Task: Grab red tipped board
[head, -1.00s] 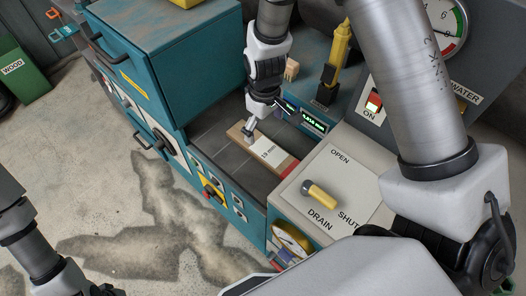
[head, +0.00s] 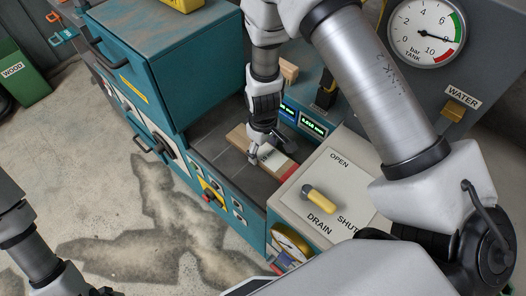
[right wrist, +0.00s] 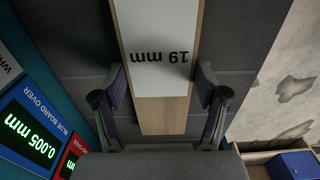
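The board (head: 240,138) is pale wood with a white "19 mm" label and a red end at the right. It lies flat in the dark grey tray (head: 215,135) of the teal machine. My right gripper (head: 253,158) is over the board's middle, near the label. In the right wrist view, the open fingers of my right gripper (right wrist: 160,92) stand on either side of the board (right wrist: 163,115), with gaps showing. The red end is outside that view. My left arm shows at the lower left in the head view; its gripper is out of frame.
Displays (head: 312,123) stand behind the tray. A panel with a yellow drain lever (head: 320,200) borders it on the right, and a teal cabinet (head: 175,70) on the left. A pressure gauge (head: 428,30) is at the upper right. A green wood bin (head: 22,80) stands far left.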

